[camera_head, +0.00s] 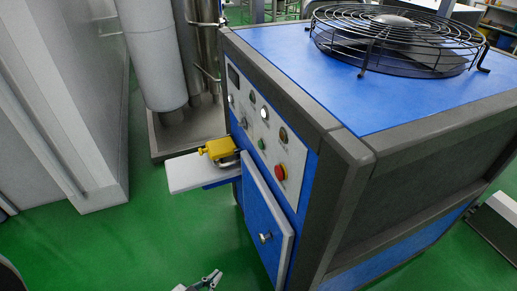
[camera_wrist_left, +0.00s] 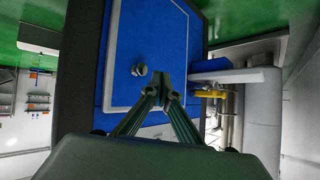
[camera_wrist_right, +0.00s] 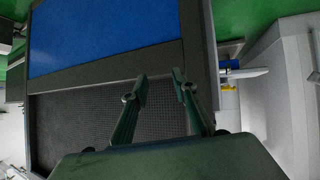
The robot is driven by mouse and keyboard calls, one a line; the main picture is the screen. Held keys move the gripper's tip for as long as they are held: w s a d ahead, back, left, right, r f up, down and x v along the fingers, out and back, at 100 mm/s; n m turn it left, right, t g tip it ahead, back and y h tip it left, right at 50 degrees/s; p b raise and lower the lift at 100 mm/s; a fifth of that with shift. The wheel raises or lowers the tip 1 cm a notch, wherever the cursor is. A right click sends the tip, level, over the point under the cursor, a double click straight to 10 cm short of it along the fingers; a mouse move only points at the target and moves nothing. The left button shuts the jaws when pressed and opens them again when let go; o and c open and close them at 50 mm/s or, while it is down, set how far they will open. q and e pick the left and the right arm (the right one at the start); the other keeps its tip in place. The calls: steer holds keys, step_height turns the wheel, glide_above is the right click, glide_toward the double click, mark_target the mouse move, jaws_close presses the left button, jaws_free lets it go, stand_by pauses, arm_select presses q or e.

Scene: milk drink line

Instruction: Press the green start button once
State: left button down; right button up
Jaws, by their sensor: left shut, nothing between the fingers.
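The green start button (camera_head: 262,144) is a small round button on the light control panel (camera_head: 291,152) of the blue and grey machine (camera_head: 270,52). It sits up and left of a red knob with a yellow base (camera_head: 281,172). My left gripper (camera_head: 212,278) shows at the bottom edge of the head view, well below the panel and apart from it. In the left wrist view its fingers (camera_wrist_left: 165,84) are shut and empty before the blue door (camera_wrist_left: 145,45). My right gripper (camera_wrist_right: 160,80) is open and empty, before the machine's dark mesh side. The green button is not seen in either wrist view.
A white shelf (camera_head: 190,172) with a yellow device (camera_head: 218,148) juts from the machine's left side. A door knob (camera_head: 265,238) sticks out below the panel. A fan guard (camera_head: 392,38) stands on top. Green floor (camera_head: 165,235) is clear to the left.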

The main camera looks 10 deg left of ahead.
arm_select(q)
steer(key=shift+s+d, duration=0.1)
steer(key=shift+s, duration=0.1)
arm_select(e)
steer(key=shift+d, duration=0.15)
steer(key=o, duration=0.4)
steer(key=shift+c, duration=0.2)
arm_select(q)
steer(key=w+a+r+n+t, duration=0.2)
steer(key=w+r+t, duration=0.3)
steer(key=w+r, duration=0.6)
steer(key=w+a+r+n+t+h+b, duration=0.1)
steer(key=w+r+n+t, duration=0.4)
steer(key=w+r, duration=0.6)
steer(key=w+a, duration=0.1)
steer(key=w, duration=0.5)
steer(key=shift+a+r+h, duration=0.15)
steer(key=shift+a+h, duration=0.05)
steer(key=shift+h, duration=0.1)
arm_select(e)
steer(key=shift+f, duration=0.75)
arm_select(q)
steer(key=shift+w+b, duration=0.15)
steer(key=shift+b, duration=0.15)
